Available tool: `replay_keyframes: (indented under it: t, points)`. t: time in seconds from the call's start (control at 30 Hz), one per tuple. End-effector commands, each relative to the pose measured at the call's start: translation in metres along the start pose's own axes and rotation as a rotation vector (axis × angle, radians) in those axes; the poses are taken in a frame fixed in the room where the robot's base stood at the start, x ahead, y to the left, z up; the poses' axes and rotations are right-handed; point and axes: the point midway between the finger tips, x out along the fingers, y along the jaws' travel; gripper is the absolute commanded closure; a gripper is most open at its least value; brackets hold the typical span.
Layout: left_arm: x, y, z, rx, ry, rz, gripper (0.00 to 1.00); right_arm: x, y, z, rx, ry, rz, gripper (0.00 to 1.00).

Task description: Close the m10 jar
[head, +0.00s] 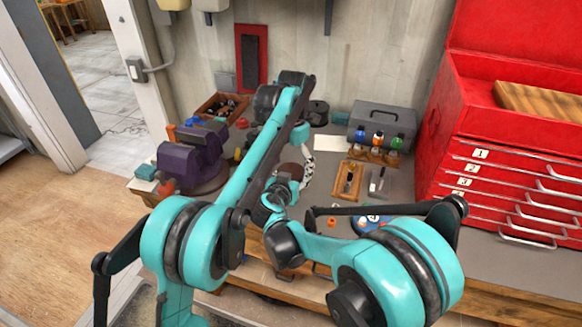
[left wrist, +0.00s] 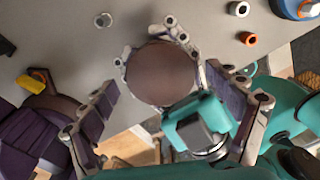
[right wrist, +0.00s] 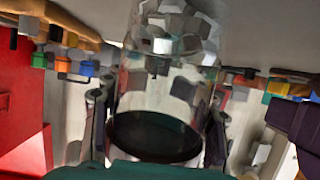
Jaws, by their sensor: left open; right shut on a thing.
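The glass m10 jar (right wrist: 165,75) is clear and stands between the fingers of my right gripper (right wrist: 157,108), which is shut on it. A dark disc, the lid (right wrist: 155,135), shows at the jar's end nearest the palm. In the left wrist view the brown round lid (left wrist: 160,72) is seen face-on, covering the jar. My left gripper (left wrist: 163,80) is open, its purple-padded fingers on either side of the lid and apart from it. Whether the lid is seated or loose I cannot tell. In the head view my arms hide most of the jar.
A purple vise (head: 190,160) stands left on the bench. A red tool chest (head: 510,150) is at right, a grey toolbox (head: 382,122) with small bottles behind. A wooden tray (head: 347,180) and an orange ring (left wrist: 248,39) lie on the bench near the jar.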

Motion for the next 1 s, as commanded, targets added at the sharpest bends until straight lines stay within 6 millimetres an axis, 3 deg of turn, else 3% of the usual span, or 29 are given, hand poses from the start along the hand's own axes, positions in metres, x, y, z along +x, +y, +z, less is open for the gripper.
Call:
replay_keyframes:
  t: [0.13, 0.4, 0.77, 1.0]
  points:
    - [-0.007, 0.0, 0.0, 0.0, 0.0, 0.0, 0.11, 0.0, 0.0, 0.0, 0.0, 0.0, 0.0, 1.0]
    - [-0.041, 0.0, 0.0, 0.0, 0.0, 0.0, 0.11, 0.0, 0.0, 0.0, 0.0, 0.0, 0.0, 1.0]
    - [-0.046, 0.0, 0.0, 0.0, 0.0, 0.0, 0.13, 0.0, 0.0, 0.0, 0.0, 0.0, 0.0, 1.0]
    - [-0.073, 0.0, 0.001, 0.0, 0.003, 0.0, 0.13, 0.0, 0.0, 0.0, 0.0, 0.0, 0.0, 1.0]
